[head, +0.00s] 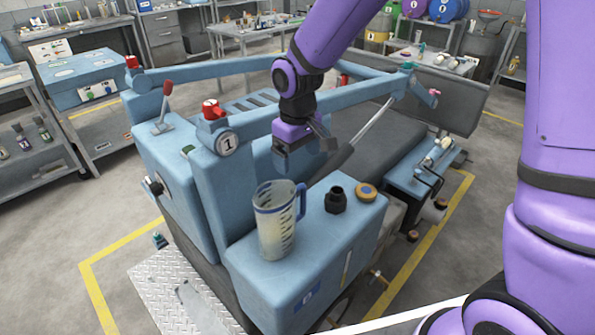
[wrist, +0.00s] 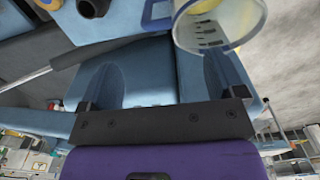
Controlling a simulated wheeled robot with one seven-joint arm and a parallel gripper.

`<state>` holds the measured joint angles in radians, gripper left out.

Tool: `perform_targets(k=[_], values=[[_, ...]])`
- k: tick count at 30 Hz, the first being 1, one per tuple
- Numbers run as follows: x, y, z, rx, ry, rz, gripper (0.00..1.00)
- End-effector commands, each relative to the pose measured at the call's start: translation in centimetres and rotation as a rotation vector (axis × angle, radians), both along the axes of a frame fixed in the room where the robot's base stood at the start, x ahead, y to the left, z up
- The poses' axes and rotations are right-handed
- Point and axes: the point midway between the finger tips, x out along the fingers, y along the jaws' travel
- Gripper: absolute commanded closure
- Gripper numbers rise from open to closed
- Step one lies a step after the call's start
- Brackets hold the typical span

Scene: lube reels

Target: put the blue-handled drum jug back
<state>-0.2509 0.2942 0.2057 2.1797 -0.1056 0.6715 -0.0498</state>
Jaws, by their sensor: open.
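The blue-handled jug (head: 276,225), clear with dark level marks, stands upright on the blue front deck (head: 330,240) of the machine. Its blue handle faces right in the head view. My gripper (head: 308,163) hangs above and behind the jug, apart from it, with its jaws open and empty. In the wrist view the jug (wrist: 214,30) shows at the top, beyond the right finger, and its handle (wrist: 152,16) lies to its left. The space between my fingers (wrist: 166,78) shows only blue machine surface.
A black fitting (head: 336,200) and an orange-rimmed cap (head: 366,191) stand right of the jug. A red-topped post marked 1 (head: 226,143) and blue rails (head: 310,112) rise behind. A blue cart (head: 90,80) stands at left; drums (head: 412,10) are at the back.

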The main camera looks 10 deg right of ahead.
Motion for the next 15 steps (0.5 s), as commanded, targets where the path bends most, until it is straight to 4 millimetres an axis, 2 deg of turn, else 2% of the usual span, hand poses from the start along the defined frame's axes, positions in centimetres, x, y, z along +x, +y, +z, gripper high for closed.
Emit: perform_targets(k=[4,15], values=[[0.0,0.0,1.5,0.000,-0.001,0.000,0.11],[-0.2,-0.5,2.8,0.000,-0.011,-0.011,0.11]])
